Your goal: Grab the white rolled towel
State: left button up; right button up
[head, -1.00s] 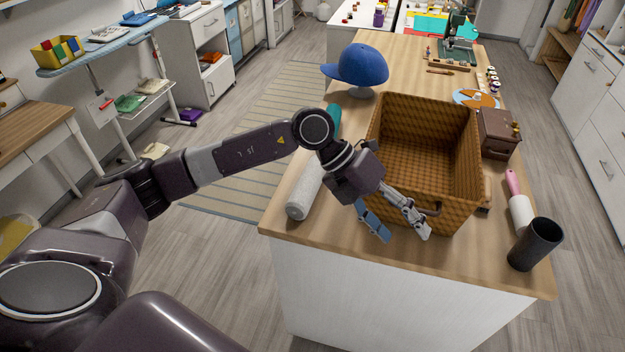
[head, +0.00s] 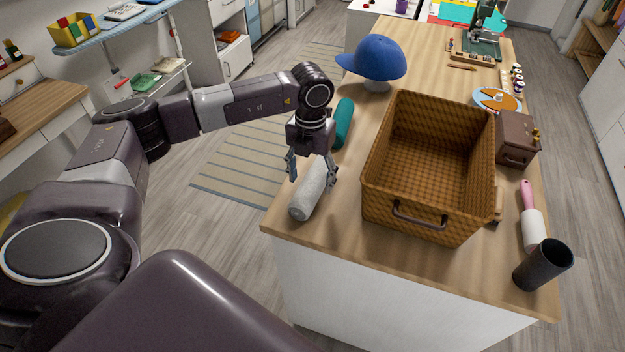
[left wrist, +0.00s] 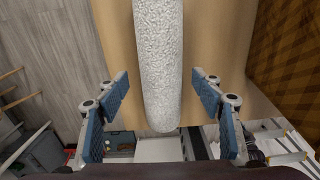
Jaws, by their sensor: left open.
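The white rolled towel (head: 308,192) lies lengthwise along the left edge of the wooden counter, its near end close to the front corner. My left gripper (head: 312,178) is above the towel's far part, pointing down, with its fingers spread to either side. In the left wrist view, the towel (left wrist: 158,65) runs between the two open blue-padded fingers (left wrist: 155,108), and gaps show on both sides, so nothing is gripped. The towel's far end is hidden by the gripper in the head view. My right gripper is not in view.
A woven basket (head: 412,217) stands close right of the towel. A teal roll (head: 344,122) lies just beyond my gripper, and a blue cap (head: 374,58) sits on a stand behind it. A dark cup (head: 543,266) and a pink-handled roller (head: 531,225) are at the right edge.

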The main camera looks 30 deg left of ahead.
pick_arm(q)
jog(key=shift+w+f, duration=0.2)
jog(key=shift+f, duration=0.45)
jog(key=shift+w+f, duration=0.1)
jog(key=shift+f, duration=0.2)
jog(key=shift+c, duration=0.4)
jog(key=c, duration=1.2)
jog(key=shift+r, duration=0.1)
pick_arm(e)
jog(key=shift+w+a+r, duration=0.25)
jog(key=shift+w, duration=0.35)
